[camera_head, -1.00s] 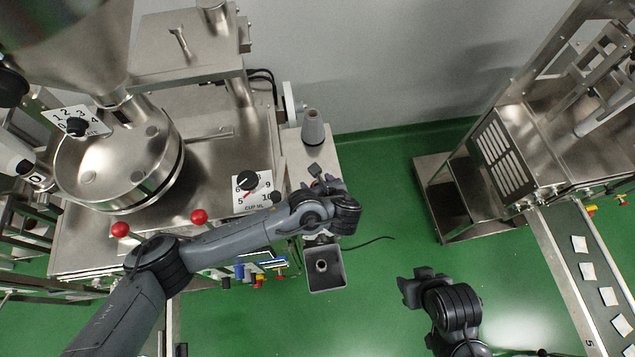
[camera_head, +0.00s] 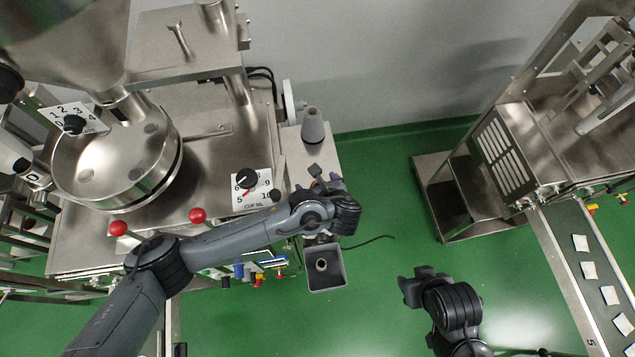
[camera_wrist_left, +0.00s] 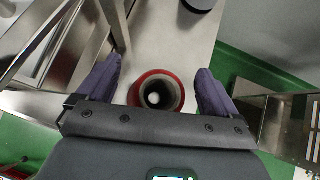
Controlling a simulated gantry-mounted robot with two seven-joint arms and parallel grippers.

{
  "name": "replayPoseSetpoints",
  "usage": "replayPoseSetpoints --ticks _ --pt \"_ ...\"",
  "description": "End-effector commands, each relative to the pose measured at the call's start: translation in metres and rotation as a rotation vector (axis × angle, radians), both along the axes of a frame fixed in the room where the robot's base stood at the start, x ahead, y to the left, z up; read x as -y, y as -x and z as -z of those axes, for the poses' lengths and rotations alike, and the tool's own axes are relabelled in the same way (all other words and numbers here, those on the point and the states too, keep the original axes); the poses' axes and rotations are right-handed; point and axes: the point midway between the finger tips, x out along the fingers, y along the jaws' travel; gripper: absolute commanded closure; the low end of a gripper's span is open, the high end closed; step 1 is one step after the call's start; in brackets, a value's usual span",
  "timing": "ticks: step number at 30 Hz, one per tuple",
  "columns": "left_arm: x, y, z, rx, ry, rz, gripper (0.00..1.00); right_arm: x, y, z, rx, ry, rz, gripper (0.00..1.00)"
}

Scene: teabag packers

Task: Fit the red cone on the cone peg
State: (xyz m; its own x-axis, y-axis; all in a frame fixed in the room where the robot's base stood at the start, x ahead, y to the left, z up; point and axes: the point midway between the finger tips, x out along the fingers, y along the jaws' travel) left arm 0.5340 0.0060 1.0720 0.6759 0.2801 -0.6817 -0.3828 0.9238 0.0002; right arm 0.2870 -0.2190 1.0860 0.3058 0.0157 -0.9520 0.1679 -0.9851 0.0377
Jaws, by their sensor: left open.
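In the left wrist view the red cone (camera_wrist_left: 155,74) shows end-on as a red ring with a dark opening and a pale spot inside. I cannot tell whether that spot is the peg. My left gripper (camera_wrist_left: 158,88) is open, with one finger on each side of the cone. In the head view my left gripper (camera_head: 325,186) is over the steel ledge, and the cone is hidden beneath it. No cone peg can be clearly made out. My right gripper (camera_head: 410,285) is low at the right, away from the ledge, and its jaws are unclear.
A grey cone (camera_head: 313,127) stands on the ledge (camera_head: 324,158) behind my left gripper. A grey bin (camera_head: 326,283) with a small round piece inside is in front of the ledge. The dosing machine (camera_head: 222,150) is at left, a conveyor (camera_head: 568,255) at right. Green floor lies between.

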Motion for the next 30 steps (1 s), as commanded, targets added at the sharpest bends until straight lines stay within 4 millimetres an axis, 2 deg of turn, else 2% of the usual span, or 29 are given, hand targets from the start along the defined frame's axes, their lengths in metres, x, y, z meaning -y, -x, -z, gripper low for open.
replayPoseSetpoints --ticks 5,18,24,30 --pt "0.006 0.012 -0.012 -0.002 0.003 0.004 0.07 -0.001 0.0 -0.001 0.0 -0.004 0.003 0.57" --pt "0.026 0.06 -0.061 0.0 0.004 0.002 0.07 -0.002 0.0 -0.002 0.0 -0.009 0.005 0.57" --pt "0.03 0.07 -0.071 0.0 0.003 0.002 0.07 -0.002 0.0 -0.002 0.0 -0.008 0.005 0.57" --pt "0.03 0.072 -0.073 0.001 0.001 0.0 0.07 -0.001 0.0 -0.002 0.001 -0.003 0.001 0.57"
